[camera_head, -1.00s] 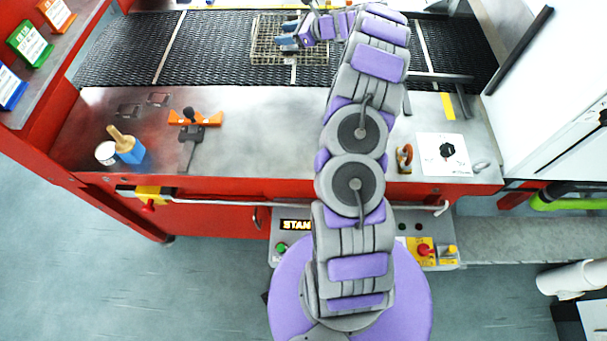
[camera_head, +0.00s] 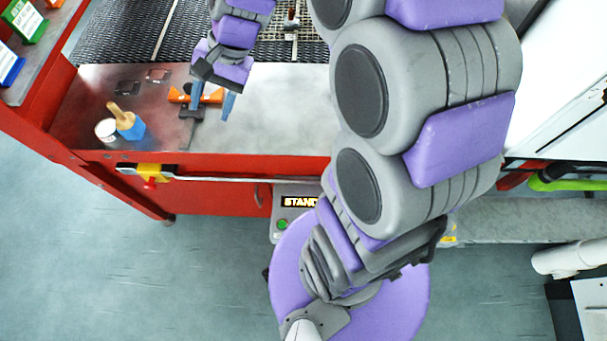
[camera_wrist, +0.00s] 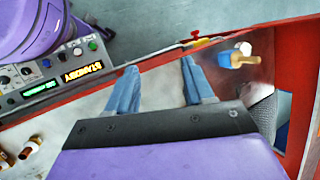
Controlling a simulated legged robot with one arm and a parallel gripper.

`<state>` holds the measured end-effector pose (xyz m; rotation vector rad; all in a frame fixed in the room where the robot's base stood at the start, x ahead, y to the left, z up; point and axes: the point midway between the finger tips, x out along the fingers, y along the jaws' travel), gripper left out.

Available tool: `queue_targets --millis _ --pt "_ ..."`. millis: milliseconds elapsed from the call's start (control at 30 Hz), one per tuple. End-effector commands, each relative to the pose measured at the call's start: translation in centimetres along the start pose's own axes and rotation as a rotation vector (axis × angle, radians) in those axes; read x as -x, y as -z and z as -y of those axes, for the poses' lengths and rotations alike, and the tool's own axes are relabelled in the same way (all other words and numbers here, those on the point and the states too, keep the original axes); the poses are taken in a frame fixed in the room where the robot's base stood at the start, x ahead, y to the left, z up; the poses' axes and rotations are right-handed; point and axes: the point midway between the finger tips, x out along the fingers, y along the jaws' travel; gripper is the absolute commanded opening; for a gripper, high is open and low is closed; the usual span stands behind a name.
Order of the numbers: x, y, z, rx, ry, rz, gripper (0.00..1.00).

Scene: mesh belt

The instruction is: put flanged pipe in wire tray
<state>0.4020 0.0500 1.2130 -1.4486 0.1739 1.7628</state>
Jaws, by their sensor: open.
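A copper-coloured piece with pale ends (camera_wrist: 32,145), likely the flanged pipe, lies on the bench at the lower left of the wrist view, well away from the fingers. My arm hides that spot in the head view. The wire tray (camera_head: 310,48) sits on the dark mesh belt, partly covered by my arm.
A blue block with a wooden-handled brush (camera_head: 128,122) and a white round tub (camera_head: 106,130) stand on the bench at left. A red frame edges the bench; a control panel (camera_wrist: 55,75) is in front.

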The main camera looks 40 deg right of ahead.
Motion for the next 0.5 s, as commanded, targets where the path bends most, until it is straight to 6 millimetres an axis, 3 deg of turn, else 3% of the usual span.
queue_targets --millis 33,200,400,500 --pt "-0.1 -2.0 -1.3 0.065 -0.047 -0.007 0.52" --pt "-0.3 -7.1 -6.5 0.277 -0.215 -0.027 0.52" --pt "-0.1 -11.3 -13.3 0.498 -0.402 -0.039 0.52" --pt "0.2 -12.5 -16.1 0.576 -0.475 -0.040 0.52"
